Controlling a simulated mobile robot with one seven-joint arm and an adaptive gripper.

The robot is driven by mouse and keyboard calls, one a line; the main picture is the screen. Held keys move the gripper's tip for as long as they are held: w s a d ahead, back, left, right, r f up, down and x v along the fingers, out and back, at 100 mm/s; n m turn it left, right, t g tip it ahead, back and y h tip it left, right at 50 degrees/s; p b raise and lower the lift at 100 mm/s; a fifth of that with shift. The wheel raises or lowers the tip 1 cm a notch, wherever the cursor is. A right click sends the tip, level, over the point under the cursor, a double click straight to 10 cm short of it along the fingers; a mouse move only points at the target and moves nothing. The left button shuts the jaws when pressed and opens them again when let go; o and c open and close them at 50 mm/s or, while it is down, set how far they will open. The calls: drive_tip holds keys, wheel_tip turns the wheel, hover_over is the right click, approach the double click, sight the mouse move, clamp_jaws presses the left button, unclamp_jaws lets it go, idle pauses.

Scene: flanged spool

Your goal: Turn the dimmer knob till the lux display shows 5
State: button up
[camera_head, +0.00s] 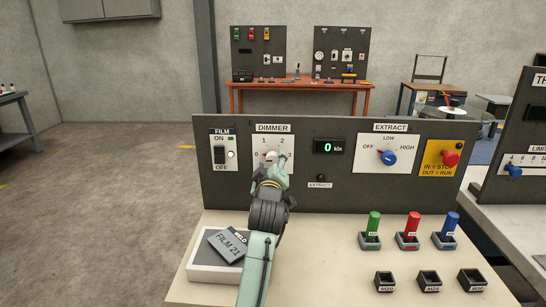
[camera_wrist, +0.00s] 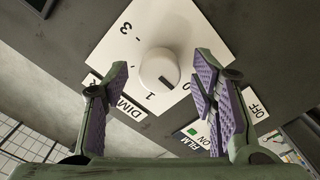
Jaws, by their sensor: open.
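The dimmer knob (camera_wrist: 157,70) is a round white knob on a white dial plate (camera_wrist: 172,28) in the wrist view. A dark mark on its face points towards the 0. In the head view the plate (camera_head: 273,128) shows, but my gripper covers much of the knob. The lux display (camera_head: 328,147) reads 0 klx in green. My gripper (camera_wrist: 162,78) is open in front of the panel, its purple-padded fingers on either side of the knob with gaps. In the head view my gripper (camera_head: 271,170) is at the dial. Contact with the panel cannot be told.
The FILM switch (camera_head: 220,154) is left of the dial. The extract knob (camera_head: 388,157) and a red stop knob (camera_head: 450,158) are on the right. Green, red and blue handles (camera_head: 408,228) stand on the bench. A film box (camera_head: 217,265) lies left of my arm.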

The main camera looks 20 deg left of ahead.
drive_tip(key=shift+x, duration=0.8)
drive_tip(key=shift+c, duration=0.2)
drive_tip(key=c, duration=1.1)
